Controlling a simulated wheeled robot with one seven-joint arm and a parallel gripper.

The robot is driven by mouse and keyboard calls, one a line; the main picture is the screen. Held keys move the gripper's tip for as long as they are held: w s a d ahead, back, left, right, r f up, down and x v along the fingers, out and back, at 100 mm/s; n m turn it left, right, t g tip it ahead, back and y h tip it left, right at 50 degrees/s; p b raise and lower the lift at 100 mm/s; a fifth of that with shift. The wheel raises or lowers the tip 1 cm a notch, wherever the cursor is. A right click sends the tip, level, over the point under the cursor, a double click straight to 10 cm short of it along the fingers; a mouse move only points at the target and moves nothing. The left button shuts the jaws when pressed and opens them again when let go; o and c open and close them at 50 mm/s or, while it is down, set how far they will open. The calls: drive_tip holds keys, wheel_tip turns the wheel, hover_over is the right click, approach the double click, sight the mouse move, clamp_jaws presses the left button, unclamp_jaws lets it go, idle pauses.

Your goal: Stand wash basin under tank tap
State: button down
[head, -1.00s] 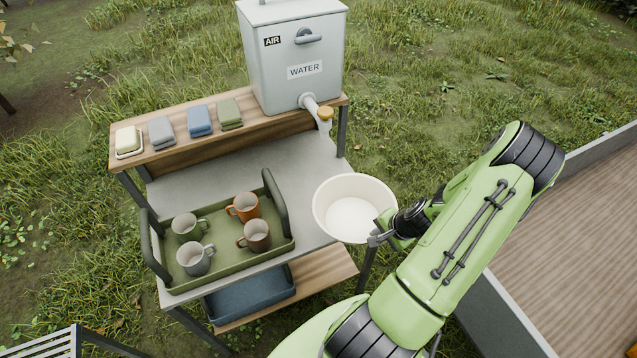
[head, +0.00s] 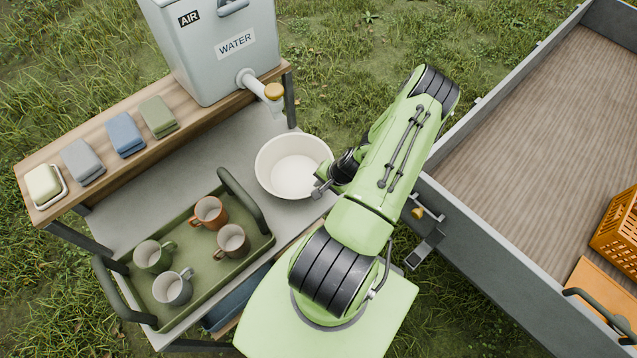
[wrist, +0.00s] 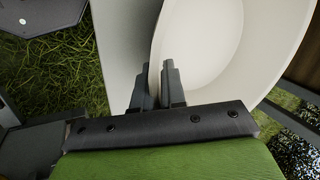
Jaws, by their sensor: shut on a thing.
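The white wash basin (head: 292,170) appears upright near the right end of the grey worktop, in front of and a little below the tap. My gripper (head: 320,188) is shut on the basin's near right rim. The wrist view shows the two fingers (wrist: 159,88) on either side of the pale basin wall (wrist: 235,45). The grey water tank (head: 215,55) stands on the upper wooden shelf, and its tap (head: 262,88) with a yellow knob sticks out to the lower right. Whether the basin touches the worktop I cannot tell.
A green tray (head: 215,265) with several mugs takes up the left of the worktop (head: 185,175). Folded cloths (head: 125,135) and a soap dish (head: 44,186) lie on the shelf. A trailer bed (head: 540,130) with an orange crate (head: 618,232) is at the right.

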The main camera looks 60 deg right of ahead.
drive_tip(key=shift+f, duration=0.9)
drive_tip(key=c, duration=1.2)
unclamp_jaws()
drive_tip(key=shift+s, duration=0.1)
